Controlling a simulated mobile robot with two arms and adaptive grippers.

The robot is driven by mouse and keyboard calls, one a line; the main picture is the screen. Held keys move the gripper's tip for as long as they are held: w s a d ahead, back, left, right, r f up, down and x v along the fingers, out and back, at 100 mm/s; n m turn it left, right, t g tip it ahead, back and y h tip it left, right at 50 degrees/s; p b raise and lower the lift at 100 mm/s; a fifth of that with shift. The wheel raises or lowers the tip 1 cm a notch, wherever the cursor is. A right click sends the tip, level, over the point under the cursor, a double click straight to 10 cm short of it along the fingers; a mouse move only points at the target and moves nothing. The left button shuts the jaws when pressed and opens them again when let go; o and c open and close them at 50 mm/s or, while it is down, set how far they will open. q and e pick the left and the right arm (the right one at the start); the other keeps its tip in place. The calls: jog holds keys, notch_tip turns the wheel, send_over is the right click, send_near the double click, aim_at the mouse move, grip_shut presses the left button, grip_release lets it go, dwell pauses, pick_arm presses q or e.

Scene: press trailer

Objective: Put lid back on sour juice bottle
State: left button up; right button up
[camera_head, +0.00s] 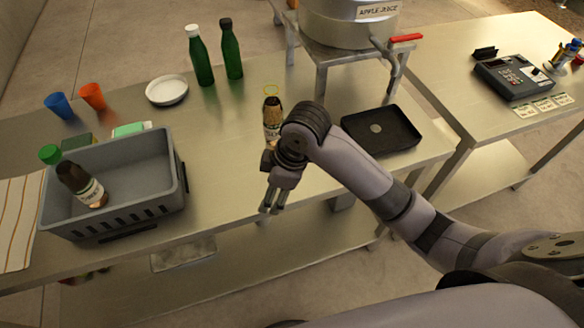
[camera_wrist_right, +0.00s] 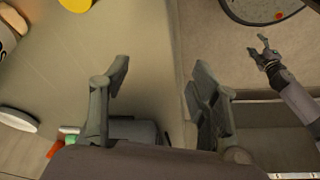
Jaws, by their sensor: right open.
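A brown bottle (camera_head: 272,120) with a pale label stands upright on the steel table, partly hidden by my right wrist. My right gripper (camera_head: 271,208) points down by the table's front edge, in front of the bottle. In the right wrist view its fingers (camera_wrist_right: 162,72) are spread and empty. My left gripper (camera_wrist_right: 262,52) shows small at the right of that view, fingers apart.
A grey crate (camera_head: 150,212) holds another brown bottle (camera_head: 80,185). Two green bottles (camera_head: 201,58), a white plate (camera_head: 167,90) and two cups (camera_head: 93,96) stand behind. A black tray (camera_head: 400,130) and the juice dispenser (camera_head: 345,22) are right. Table is clear between crate and bottle.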

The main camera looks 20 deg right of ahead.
jog(key=w+d+r+n+h, duration=0.1)
jog(key=w+d+r+n, duration=0.1)
jog(key=r, duration=0.4)
jog(key=w+d+r+n+g+h, duration=0.1)
jog(key=w+d+r+n+h, duration=0.1)
jog(key=w+d+r, duration=0.3)
notch_tip(320, 180, up, 2)
jog(key=shift+w+r+n, duration=0.25)
jog(key=shift+w+n, duration=0.05)
jog(key=shift+w, duration=0.3)
notch_tip(320, 180, down, 12)
jog(key=shift+f+p, duration=0.15)
jog(key=shift+p, duration=1.05)
